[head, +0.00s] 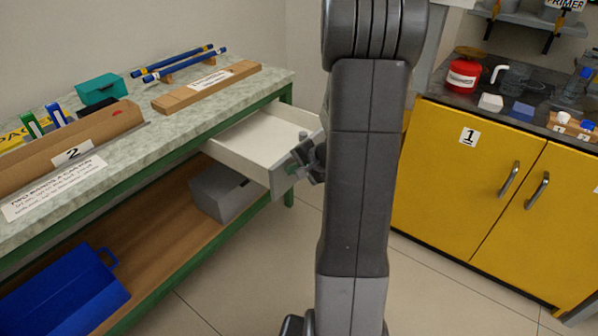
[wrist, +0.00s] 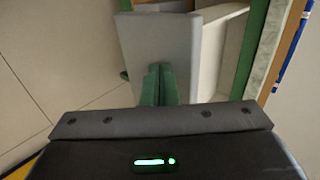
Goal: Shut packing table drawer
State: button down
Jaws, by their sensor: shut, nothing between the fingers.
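The packing table drawer (head: 262,143) is pulled well out from under the right end of the table's top (head: 225,103), and its pale inside looks empty. Its grey front panel (head: 283,180) faces my arm; in the wrist view the panel (wrist: 158,35) stands straight ahead of the fingers. My gripper (head: 292,168) is at the drawer front, partly hidden by my arm. In the wrist view its green fingers (wrist: 158,83) are together with nothing between them, pointing at the panel. I cannot tell whether they touch it.
A grey box (head: 224,190) and blue case (head: 68,292) sit on the lower shelf. A yellow cabinet (head: 480,185) stands right. Floor between is clear.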

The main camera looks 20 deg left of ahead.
jog(key=w+a+p, duration=0.1)
jog(key=w+a, duration=0.2)
jog(key=a, duration=0.5)
jog(key=w+a+p, duration=0.2)
jog(key=w+a, duration=0.1)
jog(key=a, duration=0.6)
jog(key=w+a+p, duration=0.2)
jog(key=w+a, duration=0.1)
jog(key=a, duration=0.5)
jog(key=shift+w+a, duration=0.1)
jog(key=shift+a, duration=0.2)
jog(key=shift+a+r, duration=0.1)
jog(key=shift+a, duration=0.05)
jog(key=shift+w+r, duration=0.1)
